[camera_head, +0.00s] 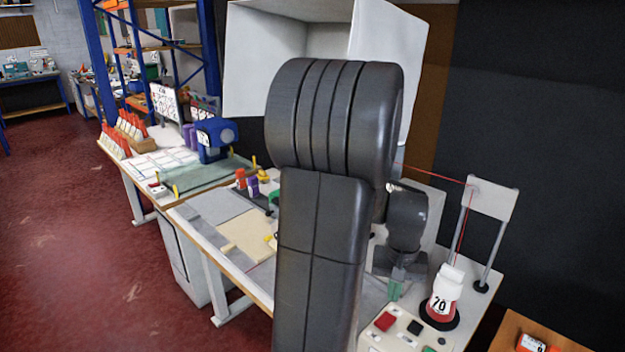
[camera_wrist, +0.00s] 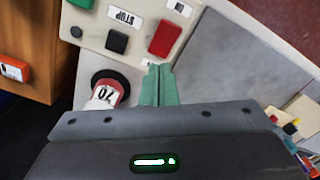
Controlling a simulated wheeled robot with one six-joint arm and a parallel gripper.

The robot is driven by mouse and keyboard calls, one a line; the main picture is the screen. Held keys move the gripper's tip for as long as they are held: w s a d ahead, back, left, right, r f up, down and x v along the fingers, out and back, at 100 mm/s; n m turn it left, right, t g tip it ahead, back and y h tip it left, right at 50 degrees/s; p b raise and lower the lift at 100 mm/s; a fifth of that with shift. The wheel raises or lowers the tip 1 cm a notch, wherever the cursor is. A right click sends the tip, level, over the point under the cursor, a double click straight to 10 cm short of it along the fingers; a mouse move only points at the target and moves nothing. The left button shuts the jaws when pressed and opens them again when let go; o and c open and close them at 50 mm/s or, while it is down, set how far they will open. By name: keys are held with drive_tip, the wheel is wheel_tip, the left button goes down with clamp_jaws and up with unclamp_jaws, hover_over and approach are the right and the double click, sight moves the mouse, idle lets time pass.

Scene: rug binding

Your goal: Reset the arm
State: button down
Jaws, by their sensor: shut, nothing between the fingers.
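My gripper (camera_head: 396,289) is at the right part of the work table (camera_head: 215,262) in the head view, below my dark arm links. Its green fingers point down toward the table. In the wrist view the gripper (camera_wrist: 160,82) shows its two green fingertips pressed together with nothing between them. They appear over the edge of a pale control panel (camera_wrist: 97,32). My upper arm stands large in the middle of the head view and hides part of the table.
The control panel also shows in the head view (camera_head: 405,331), with red, black and green buttons. A thread cone labelled 70 (camera_head: 446,292) stands beside it, and a red thread runs to a stand (camera_head: 490,198). A blue machine (camera_head: 215,139) sits further left. Red floor at left is clear.

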sight(389, 316)
wheel_tip(389, 316, down, 6)
drive_tip(key=b, duration=0.4)
drive_tip(key=shift+r, duration=0.1)
drive_tip(key=shift+r, duration=0.1)
